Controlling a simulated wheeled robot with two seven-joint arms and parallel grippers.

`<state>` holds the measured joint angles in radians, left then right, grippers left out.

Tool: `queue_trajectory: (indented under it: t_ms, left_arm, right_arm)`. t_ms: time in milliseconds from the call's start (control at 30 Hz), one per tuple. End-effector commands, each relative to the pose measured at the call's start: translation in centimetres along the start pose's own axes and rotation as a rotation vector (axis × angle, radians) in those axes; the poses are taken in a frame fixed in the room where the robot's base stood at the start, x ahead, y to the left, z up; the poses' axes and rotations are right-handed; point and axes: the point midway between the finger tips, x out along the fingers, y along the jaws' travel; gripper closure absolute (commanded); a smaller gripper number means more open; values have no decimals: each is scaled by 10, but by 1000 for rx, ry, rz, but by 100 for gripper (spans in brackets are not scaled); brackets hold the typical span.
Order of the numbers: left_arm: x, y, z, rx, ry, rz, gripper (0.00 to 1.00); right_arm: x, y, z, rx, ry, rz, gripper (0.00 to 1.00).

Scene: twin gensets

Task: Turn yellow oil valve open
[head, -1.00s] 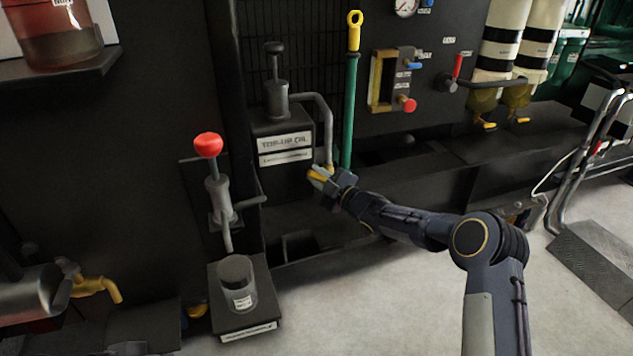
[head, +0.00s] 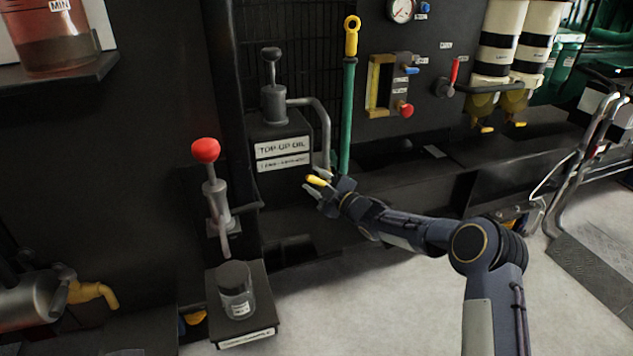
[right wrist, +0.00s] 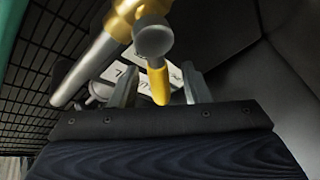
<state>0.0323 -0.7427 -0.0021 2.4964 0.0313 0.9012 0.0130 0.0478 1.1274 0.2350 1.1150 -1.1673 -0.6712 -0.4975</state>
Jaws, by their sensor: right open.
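The yellow valve lever (head: 318,181) is at the outlet end of the grey pipe on the top-up oil unit (head: 283,150). In the right wrist view, the yellow lever (right wrist: 158,84) hangs from a round grey hub below a gold valve body (right wrist: 150,14) on a silver pipe. My right gripper (head: 311,189) is at the lever with its fingers apart. In the right wrist view, the gripper's two fingers (right wrist: 160,88) stand either side of the lever, with gaps visible on both sides. My left gripper is not in view.
A green rod with a yellow ring (head: 348,110) stands just right of the pipe. A red-knobbed hand pump (head: 213,190) and a glass jar (head: 236,290) are at left. A panel with a red knob (head: 404,109) is right. Open floor lies in front.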

Motion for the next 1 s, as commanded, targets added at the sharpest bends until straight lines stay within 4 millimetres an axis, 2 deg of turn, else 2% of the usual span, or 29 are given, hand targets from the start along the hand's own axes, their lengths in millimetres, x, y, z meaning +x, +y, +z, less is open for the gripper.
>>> queue_trajectory:
  t_ms: [167, 400, 500, 633, 867, 1000]
  left_arm:
    - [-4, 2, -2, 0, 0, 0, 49]
    - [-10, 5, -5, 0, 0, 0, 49]
    - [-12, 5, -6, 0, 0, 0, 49]
    - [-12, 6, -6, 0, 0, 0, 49]
    - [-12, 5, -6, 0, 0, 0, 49]
    - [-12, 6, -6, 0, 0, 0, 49]
  right_arm:
    - [-17, 2, 0, 1, -2, 0, 58]
    - [-58, 2, 0, 2, -4, 0, 58]
    - [-70, 1, 0, 1, -2, -1, 58]
    - [-78, 0, 1, 0, -2, 0, 58]
    - [-78, 0, 1, 0, -1, 0, 58]
    - [-81, 6, 0, 5, -18, 0, 73]
